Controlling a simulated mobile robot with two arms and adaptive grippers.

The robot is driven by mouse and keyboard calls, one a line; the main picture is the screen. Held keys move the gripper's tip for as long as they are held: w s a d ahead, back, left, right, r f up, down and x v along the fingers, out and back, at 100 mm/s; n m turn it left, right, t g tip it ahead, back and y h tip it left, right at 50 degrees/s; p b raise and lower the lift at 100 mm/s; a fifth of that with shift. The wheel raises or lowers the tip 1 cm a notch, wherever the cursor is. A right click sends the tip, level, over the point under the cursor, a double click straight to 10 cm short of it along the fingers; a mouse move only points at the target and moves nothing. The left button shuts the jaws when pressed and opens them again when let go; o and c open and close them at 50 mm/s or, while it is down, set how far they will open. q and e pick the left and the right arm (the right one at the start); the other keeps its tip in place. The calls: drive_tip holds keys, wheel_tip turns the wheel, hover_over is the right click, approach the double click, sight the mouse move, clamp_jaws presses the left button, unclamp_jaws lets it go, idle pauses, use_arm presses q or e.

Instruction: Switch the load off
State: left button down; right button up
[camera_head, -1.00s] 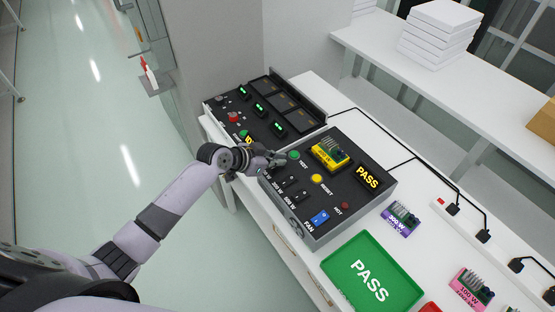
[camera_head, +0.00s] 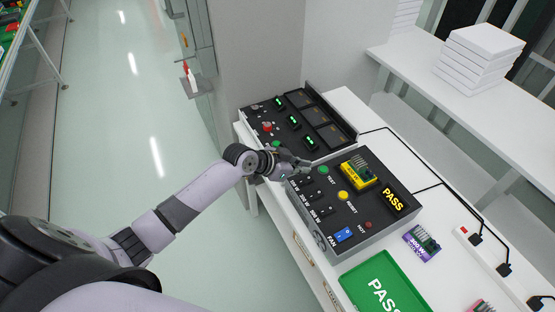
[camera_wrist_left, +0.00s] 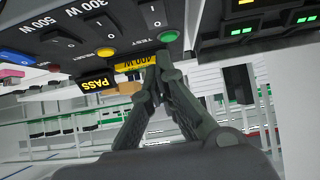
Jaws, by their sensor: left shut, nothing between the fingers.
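The dark test box (camera_head: 375,218) carries a row of black load switches, the 100 W switch (camera_head: 308,182), the 300 W switch (camera_head: 317,196) and the 500 W switch (camera_head: 327,210). The 300 W switch (camera_wrist_left: 103,28) also shows in the left wrist view. My left gripper (camera_head: 307,164) is shut and empty over the box's far left corner, beside the green TEST button (camera_head: 323,169). In the wrist view its fingertips (camera_wrist_left: 160,66) are close below that button. Whether they touch the box cannot be told. A yellow 400 W unit (camera_head: 357,174) sits on the box. My right gripper is out of view.
The lit display (camera_head: 394,200) reads PASS. A yellow RESET button (camera_head: 343,195), a red HOT lamp (camera_head: 368,225) and a blue FAN switch (camera_head: 343,235) are on the box. A panel with green readouts (camera_head: 290,125) stands behind. A green PASS tray (camera_head: 360,275) lies in front.

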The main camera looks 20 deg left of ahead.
use_arm(q)
drive_tip(key=b+v, duration=0.2)
drive_tip(key=v, duration=0.7)
drive_tip(key=shift+s+a, duration=0.2)
drive_tip(key=shift+s, duration=0.1)
drive_tip(key=shift+r, duration=0.1)
drive_tip(key=b, duration=0.2)
drive_tip(key=w+b, duration=0.1)
drive_tip(key=b, duration=0.2)
drive_tip(key=shift+w+d+r+b, duration=0.1)
drive_tip(key=shift+d+r+b, duration=0.15)
drive_tip(key=shift+d+b, duration=0.05)
drive_tip(key=shift+r, duration=0.1)
